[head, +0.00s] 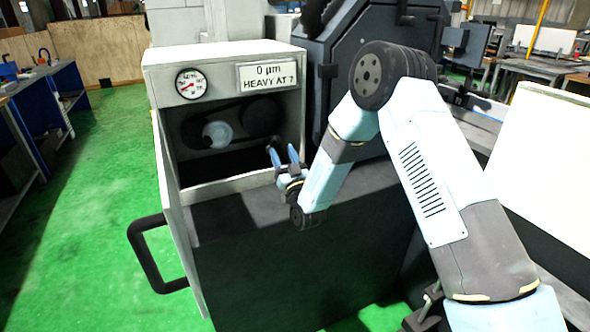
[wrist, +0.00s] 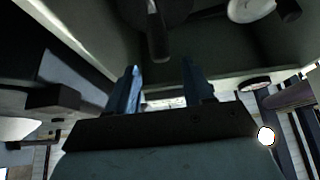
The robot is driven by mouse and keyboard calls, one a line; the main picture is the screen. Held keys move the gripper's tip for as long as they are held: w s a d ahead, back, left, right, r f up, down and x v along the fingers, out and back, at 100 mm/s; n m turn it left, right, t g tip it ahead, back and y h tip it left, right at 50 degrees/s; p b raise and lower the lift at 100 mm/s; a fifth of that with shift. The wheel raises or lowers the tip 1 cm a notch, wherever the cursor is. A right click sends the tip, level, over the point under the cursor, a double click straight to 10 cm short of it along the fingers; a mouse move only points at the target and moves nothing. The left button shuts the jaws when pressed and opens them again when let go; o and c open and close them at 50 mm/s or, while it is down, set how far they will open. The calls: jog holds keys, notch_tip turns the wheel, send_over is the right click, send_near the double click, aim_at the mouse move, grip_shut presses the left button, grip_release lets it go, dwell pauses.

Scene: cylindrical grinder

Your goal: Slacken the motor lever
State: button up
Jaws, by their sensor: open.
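The open compartment of the grinder cabinet (head: 222,60) holds a pale round disc (head: 217,134) and a larger dark disc (head: 262,117). In the wrist view a dark rod-like lever (wrist: 157,38) sticks out from the dark disc (wrist: 180,8); I take it for the motor lever. In the head view it is small and dark beside my fingertips. My gripper (head: 281,153) is at the compartment's right opening, with blue fingers apart and empty. In the wrist view my gripper (wrist: 160,72) has the lever's end ahead, roughly in line with the finger gap, apparently apart from both fingers.
A round gauge (head: 191,84) and a sign (head: 267,75) reading "0 µm HEAVY AT 7" are above the opening. An open door with a black handle (head: 145,255) stands at the left. In the wrist view a second dark stub (wrist: 288,10) sits beside the pale disc.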

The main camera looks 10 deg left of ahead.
jog(key=s+d, duration=0.6)
jog(key=s, duration=0.2)
jog(key=shift+d, duration=0.2)
jog(key=shift+s, duration=0.1)
jog(key=w+a+g+h, duration=0.1)
jog(key=w+a, duration=0.2)
jog(key=w, duration=0.2)
jog(key=w+a+r+g+h, duration=0.1)
jog(key=w+a+g, duration=0.1)
jog(key=w+a, duration=0.2)
jog(key=w+a+r+g+h, duration=0.1)
jog(key=w+a, duration=0.3)
jog(key=w, duration=0.1)
jog(key=shift+w+a+r+g+h, duration=0.25)
jog(key=shift+w+g+h, duration=0.05)
jog(key=shift+g+h, duration=0.1)
dwell(0.4)
grip_shut()
dwell(0.5)
